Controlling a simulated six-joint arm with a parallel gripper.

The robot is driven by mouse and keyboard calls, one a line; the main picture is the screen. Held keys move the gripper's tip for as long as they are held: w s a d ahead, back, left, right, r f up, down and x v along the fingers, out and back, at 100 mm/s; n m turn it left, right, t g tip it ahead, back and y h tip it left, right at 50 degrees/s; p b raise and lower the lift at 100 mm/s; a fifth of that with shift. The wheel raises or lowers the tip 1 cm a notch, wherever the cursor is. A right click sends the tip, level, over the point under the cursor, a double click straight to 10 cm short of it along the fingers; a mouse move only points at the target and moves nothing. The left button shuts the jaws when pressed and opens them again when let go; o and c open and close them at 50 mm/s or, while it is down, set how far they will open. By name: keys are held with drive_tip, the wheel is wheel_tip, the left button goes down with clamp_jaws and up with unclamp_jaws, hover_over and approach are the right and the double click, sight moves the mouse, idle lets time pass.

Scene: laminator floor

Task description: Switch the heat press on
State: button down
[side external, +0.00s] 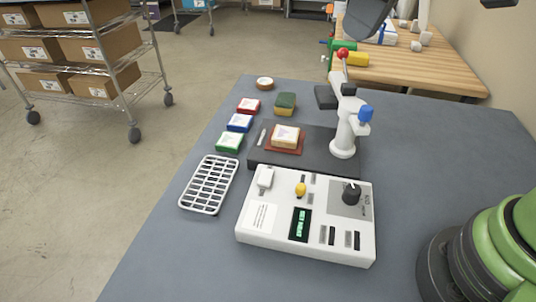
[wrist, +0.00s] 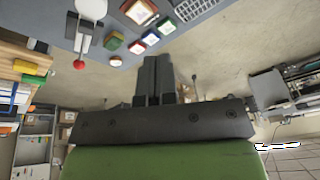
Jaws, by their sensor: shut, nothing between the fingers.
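The heat press has a white control box (side external: 285,248) at the front of the grey table in the side view. The box carries a black dial (side external: 351,193), a yellow-tipped lever (side external: 300,189), a raised white piece (side external: 265,178) and a dark display with green characters (side external: 301,225), too small to read surely. Behind it stands the white press column (side external: 344,135) with a red ball handle (side external: 342,53) and a blue knob (side external: 366,113). The red ball also shows in the wrist view (wrist: 79,65). My gripper (wrist: 156,62) is shut and empty, apart from the press.
A small stack on a red-brown sheet (side external: 285,139) lies on the dark press base (side external: 320,160). Red (side external: 248,106), blue (side external: 239,123) and green (side external: 229,142) blocks, a sponge (side external: 285,103) and a white rack (side external: 209,184) stand left. A wooden bench (side external: 440,65) stands behind.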

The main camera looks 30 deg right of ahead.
drive_tip(key=w+a+f+n+g, duration=0.2)
drive_tip(key=w+a+f+n, duration=0.1)
drive_tip(key=w+a+f, duration=0.2)
drive_tip(key=n+g+h, duration=0.1)
drive_tip(key=n+h, duration=0.1)
drive_tip(key=n, duration=0.1)
hover_over(268, 172)
wheel_tip(268, 172, down, 7)
drive_tip(key=shift+r, duration=0.2)
wheel_tip(268, 172, down, 14)
drive_tip(key=shift+r, duration=0.1)
drive_tip(key=shift+f, duration=0.4)
